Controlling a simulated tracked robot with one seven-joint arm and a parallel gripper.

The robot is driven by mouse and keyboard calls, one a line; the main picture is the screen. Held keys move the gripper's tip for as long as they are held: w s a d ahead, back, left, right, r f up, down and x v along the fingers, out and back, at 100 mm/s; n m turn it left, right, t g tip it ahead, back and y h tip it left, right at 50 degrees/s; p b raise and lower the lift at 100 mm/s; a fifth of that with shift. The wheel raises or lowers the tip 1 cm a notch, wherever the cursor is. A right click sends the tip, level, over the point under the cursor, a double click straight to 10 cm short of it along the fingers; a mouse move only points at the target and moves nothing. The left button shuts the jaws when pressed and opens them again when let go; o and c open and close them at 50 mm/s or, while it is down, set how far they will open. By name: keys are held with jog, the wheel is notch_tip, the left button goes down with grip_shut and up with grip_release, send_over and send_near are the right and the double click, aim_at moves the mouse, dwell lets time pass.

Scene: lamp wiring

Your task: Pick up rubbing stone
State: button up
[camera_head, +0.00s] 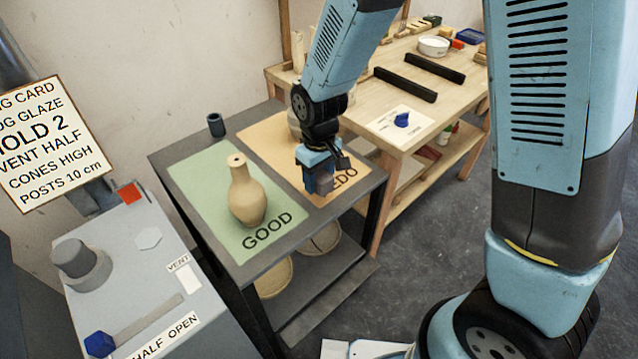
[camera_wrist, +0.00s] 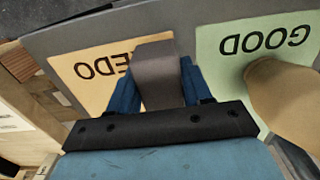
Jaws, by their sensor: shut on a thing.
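My gripper (camera_wrist: 157,88) is shut on a grey block, the rubbing stone (camera_wrist: 157,68), which sits between the two blue fingers in the wrist view. In the head view my gripper (camera_head: 319,180) hangs over the front part of the orange REDO mat (camera_head: 290,170). The stone is hard to make out there, dark and small between the fingers. I cannot tell whether the stone touches the mat or is clear of it.
A tan bottle-shaped vase (camera_head: 246,195) stands on the green GOOD mat (camera_head: 205,185), left of my gripper. A rounded pot is partly hidden behind my arm. A dark cup (camera_head: 216,125) stands at the back. A wooden bench (camera_head: 450,95) is at the right.

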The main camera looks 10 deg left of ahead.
jog(key=s+d+r, duration=0.6)
jog(key=s+r, duration=0.2)
jog(key=s, duration=0.3)
jog(key=shift+d+r, duration=0.35)
